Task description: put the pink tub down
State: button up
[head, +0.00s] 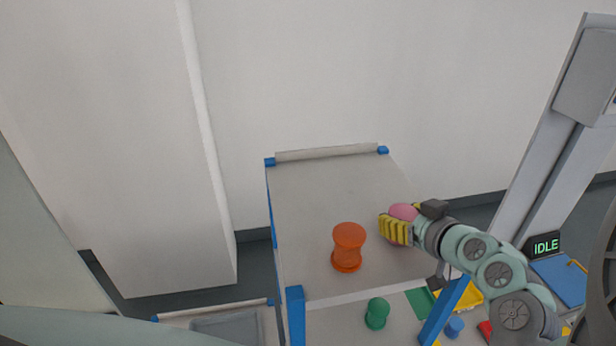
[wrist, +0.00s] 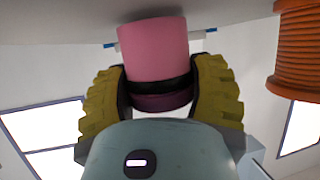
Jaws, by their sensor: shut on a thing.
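The pink tub (head: 404,211) is at my gripper (head: 394,228), over the right side of the grey table top (head: 318,193). In the head view the yellow fingers hide much of it. In the wrist view my gripper (wrist: 162,70) is shut on the pink tub (wrist: 156,45), with one ribbed yellow finger on each side. The tub has a pink body with a dark band and a purple part near my palm. Its far end is close to the grey surface at the top of the wrist view; I cannot tell whether they touch.
An orange spool (head: 348,247) stands on the table top left of my gripper, and it also shows in the wrist view (wrist: 300,50). A green spool (head: 377,313) and a yellow tray (head: 468,300) are lower, in front. The table's back half is clear.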

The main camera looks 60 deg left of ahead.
jog(key=shift+f+b, duration=0.3)
jog(key=shift+b, duration=0.15)
jog(key=o, duration=1.2)
jog(key=shift+o, duration=0.2)
jog(key=shift+r, duration=0.15)
jog(key=shift+d+r+p, duration=0.1)
jog(key=shift+p, duration=0.3)
jog(key=b+v, duration=0.1)
jog(key=v, duration=0.9)
jog(key=shift+w+d, duration=0.1)
jog(key=shift+w, duration=0.05)
jog(key=shift+v, duration=0.85)
